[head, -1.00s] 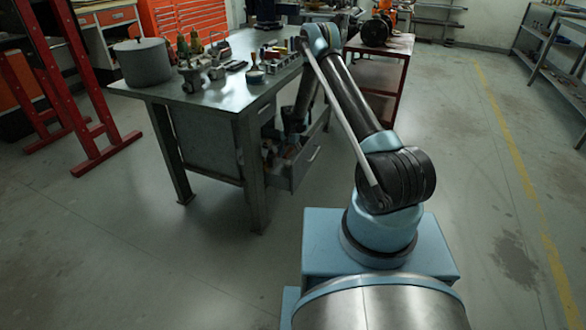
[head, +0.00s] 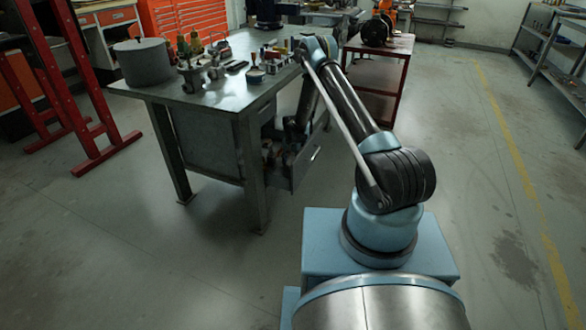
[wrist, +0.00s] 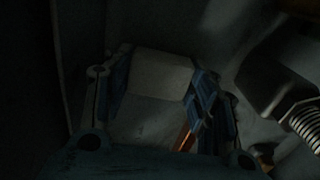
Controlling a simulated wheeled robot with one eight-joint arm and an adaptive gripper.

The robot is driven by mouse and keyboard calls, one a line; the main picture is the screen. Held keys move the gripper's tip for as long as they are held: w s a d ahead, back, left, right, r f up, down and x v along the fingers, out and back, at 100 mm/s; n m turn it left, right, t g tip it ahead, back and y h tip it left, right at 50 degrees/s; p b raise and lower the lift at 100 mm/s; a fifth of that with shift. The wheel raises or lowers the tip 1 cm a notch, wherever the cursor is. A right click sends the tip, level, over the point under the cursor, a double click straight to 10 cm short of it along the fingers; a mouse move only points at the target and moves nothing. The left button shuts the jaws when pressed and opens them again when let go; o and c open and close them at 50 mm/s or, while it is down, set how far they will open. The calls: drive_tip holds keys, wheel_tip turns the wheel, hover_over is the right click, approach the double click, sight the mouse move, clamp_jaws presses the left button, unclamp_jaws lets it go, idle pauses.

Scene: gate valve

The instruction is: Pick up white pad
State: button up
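The white pad (wrist: 160,76) is a pale, rounded block in the dark wrist view, just above the picture's middle. My gripper (wrist: 162,90) has its two blue-padded fingers spread, one at the left and one at the right of the pad. Dim light hides whether either finger touches it. In the head view, my arm's end goes down into the open drawer (head: 308,165) of the metal workbench (head: 215,92). The pad cannot be made out there.
Inside the drawer, a dark tool with a ribbed part (wrist: 305,122) lies to the right of the fingers. The drawer's walls are close around my gripper. A grey pot (head: 143,62) and several fittings stand on the bench top. A red cart (head: 375,70) stands behind.

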drive_tip(key=shift+r, duration=0.1)
wheel_tip(320, 180, up, 10)
drive_tip(key=shift+f, duration=0.1)
idle(0.7)
drive_tip(key=shift+o, duration=0.9)
drive_tip(key=shift+c, duration=1.2)
drive_tip(key=shift+w, duration=0.15)
